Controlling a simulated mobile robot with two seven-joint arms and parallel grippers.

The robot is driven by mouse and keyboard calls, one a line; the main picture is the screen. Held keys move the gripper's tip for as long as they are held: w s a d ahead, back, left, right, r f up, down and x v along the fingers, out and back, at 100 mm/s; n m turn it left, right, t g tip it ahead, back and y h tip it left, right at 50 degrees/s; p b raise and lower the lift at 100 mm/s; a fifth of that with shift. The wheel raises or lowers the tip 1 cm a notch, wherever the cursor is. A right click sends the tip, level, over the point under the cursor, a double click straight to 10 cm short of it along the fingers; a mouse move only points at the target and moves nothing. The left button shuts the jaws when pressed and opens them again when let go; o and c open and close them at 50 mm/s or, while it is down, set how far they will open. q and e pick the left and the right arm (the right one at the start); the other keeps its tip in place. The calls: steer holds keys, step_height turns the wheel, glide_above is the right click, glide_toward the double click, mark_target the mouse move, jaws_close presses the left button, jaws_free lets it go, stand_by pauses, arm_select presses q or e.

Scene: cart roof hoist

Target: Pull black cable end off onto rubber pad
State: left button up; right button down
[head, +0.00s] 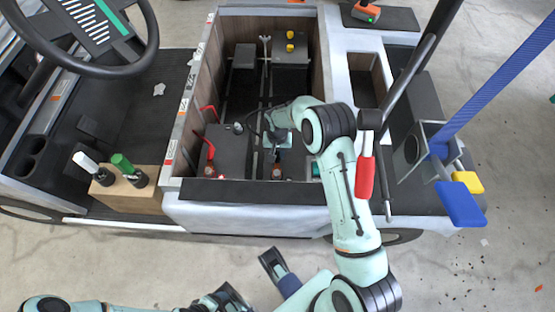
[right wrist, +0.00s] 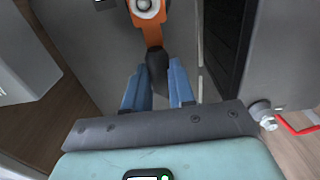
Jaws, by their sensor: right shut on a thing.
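My right gripper (head: 278,140) reaches down into the open battery bay. In the right wrist view its blue fingers (right wrist: 160,88) are shut on the black cable end (right wrist: 156,66). The cable end's copper-coloured lug (right wrist: 152,32) points away from the fingers. Its ring shows around a pale round post (right wrist: 146,6) at the top edge; I cannot tell whether it is seated or lifted. A flat black mat (head: 399,20) lies at the top right with an orange-and-grey tool on it; it may be the rubber pad. My left gripper (head: 228,297) is low in the head view, its jaws unclear.
Batteries stand in the bay, one with yellow caps (head: 290,50). Red cables (head: 209,146) rise at the left, near the bay wall (head: 198,75). A red-handled lever (head: 366,172) and a blue strap (head: 500,90) stand right. A wooden block (head: 130,196) holds two handled tools.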

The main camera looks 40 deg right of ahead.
steer(key=shift+w+d, duration=0.1)
steer(key=shift+w+d+b, duration=0.65)
steer(key=shift+w+b, duration=0.05)
steer(key=shift+w, duration=0.1)
steer(key=shift+w+d+f+b, duration=0.25)
steer(key=shift+w+d+b, duration=0.55)
steer(key=shift+w+b, duration=0.25)
steer(key=shift+s, duration=0.15)
